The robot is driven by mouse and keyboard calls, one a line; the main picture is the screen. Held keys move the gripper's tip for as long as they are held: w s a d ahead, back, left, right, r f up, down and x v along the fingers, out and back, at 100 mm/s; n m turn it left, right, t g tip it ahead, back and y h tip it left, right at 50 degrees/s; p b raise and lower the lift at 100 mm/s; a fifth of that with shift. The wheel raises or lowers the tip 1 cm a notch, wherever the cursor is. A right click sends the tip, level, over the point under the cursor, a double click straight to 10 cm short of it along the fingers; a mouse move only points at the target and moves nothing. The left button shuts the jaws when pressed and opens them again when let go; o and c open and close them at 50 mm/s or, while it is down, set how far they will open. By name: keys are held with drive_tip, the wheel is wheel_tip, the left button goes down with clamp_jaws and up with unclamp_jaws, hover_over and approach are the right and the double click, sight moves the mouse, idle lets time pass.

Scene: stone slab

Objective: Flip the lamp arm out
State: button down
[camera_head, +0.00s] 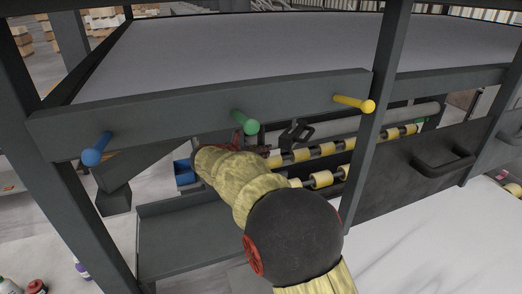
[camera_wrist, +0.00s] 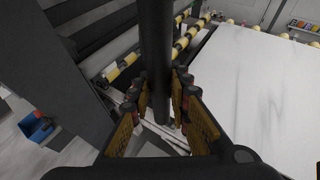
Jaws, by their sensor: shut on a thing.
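In the wrist view a dark round bar (camera_wrist: 155,45), which looks like the lamp arm, runs down from the top edge between the two fingers of my gripper (camera_wrist: 158,98). The gripper is shut on it, with one orange-padded finger on each side. The bar's upper end is out of that picture, and its lower part runs down between the fingers. In the head view my own yellow-covered arm reaches under the front beam and hides the gripper, so the grip does not show there. I cannot make out a lamp head in either view.
A dark frame beam (camera_head: 200,105) with blue (camera_head: 94,152), green (camera_head: 246,123) and yellow (camera_head: 358,104) pegs crosses above my arm. Yellow-banded rollers (camera_head: 320,179) lie behind it. A white slab (camera_wrist: 262,85) fills the right. A blue bin (camera_head: 184,173) stands at left.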

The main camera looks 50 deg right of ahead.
drive_tip(key=s+m+g, duration=0.1)
drive_tip(key=s+g, duration=0.1)
drive_tip(key=s, duration=0.4)
drive_tip(key=shift+s+d+m+b, duration=0.2)
drive_tip(key=shift+d+m+b, duration=0.1)
drive_tip(key=shift+d, duration=0.1)
drive_tip(key=c, duration=1.7)
unclamp_jaws()
drive_tip(key=shift+o, duration=0.2)
drive_tip(key=v, duration=0.7)
drive_tip(key=shift+a, duration=0.3)
drive_tip(key=shift+r, duration=0.1)
